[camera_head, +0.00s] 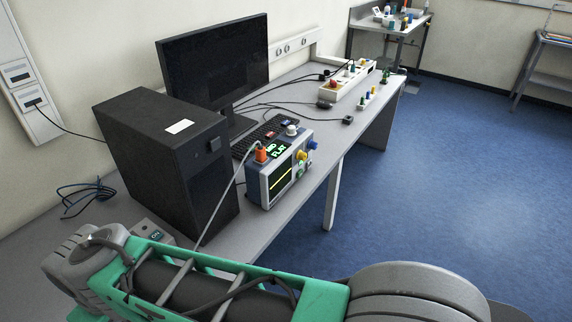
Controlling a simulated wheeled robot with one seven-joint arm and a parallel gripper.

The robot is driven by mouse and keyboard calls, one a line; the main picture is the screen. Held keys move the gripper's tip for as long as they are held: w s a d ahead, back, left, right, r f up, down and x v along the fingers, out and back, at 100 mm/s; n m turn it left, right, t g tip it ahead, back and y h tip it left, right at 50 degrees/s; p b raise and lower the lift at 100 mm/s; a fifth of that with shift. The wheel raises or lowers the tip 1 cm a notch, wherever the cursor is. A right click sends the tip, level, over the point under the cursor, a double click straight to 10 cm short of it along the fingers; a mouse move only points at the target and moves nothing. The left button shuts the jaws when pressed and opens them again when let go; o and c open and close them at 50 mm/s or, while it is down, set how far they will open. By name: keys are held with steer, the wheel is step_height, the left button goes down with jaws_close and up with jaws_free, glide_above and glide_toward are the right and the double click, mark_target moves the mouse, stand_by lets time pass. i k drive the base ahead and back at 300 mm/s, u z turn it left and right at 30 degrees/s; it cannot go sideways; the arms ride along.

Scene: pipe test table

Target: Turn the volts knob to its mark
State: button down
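A grey-blue test instrument (279,172) stands near the front edge of the table, with a lit screen (281,184) showing bright lines. Green text on its top reads roughly "MID" and "FLAT". On its right side are a yellow knob (301,155), a blue knob (312,145) and a green part (301,173). A pale knob (292,129) stands on top at the back. An orange plug-like part (261,154) with a grey cable sits on top at the front. I cannot tell which is the volts knob, and its mark is too small to see. My gripper is not in view.
A black computer case (170,165) stands left of the instrument, with a monitor (213,62) and keyboard (258,135) behind. My green and grey arm crosses the foreground. A small box with a lit display (155,236) is partly hidden by it. Open floor (440,190) lies right.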

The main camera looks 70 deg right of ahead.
mark_target(300, 156)
steer(key=z, duration=0.45)
steer(key=k, duration=1)
steer(key=z, duration=0.75)
steer(key=i, duration=0.7)
steer(key=u, duration=1.9)
steer(key=k, duration=1.1)
steer(key=z, duration=1.05)
steer(key=i, duration=0.4)
